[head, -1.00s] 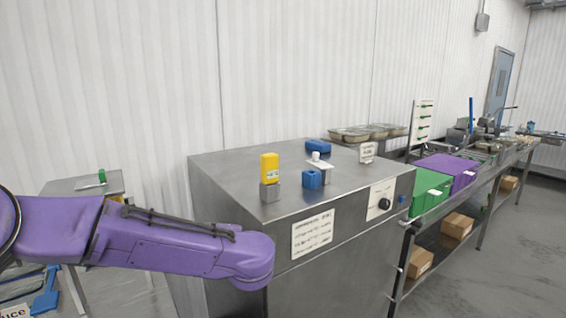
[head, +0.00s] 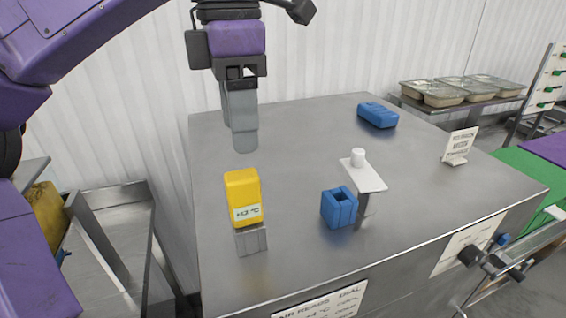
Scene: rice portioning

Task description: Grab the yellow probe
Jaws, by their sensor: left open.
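The yellow probe (head: 243,192) stands upright in a small grey metal holder (head: 251,240) near the front left of the steel cabinet top. Its front carries a pale display with a reading. My left gripper (head: 243,148) hangs above and behind the probe in the picture, fingers pointing down. It is open and holds nothing, and a gap shows between its tips and the probe. The fingers overlap in this view. My right gripper is not in view.
On the steel top (head: 300,150) are a blue open block (head: 339,207), a small white stand (head: 364,174), a blue box (head: 377,115) and a sign (head: 459,145). Trays (head: 445,92) stand behind at right. The top's left rear is clear.

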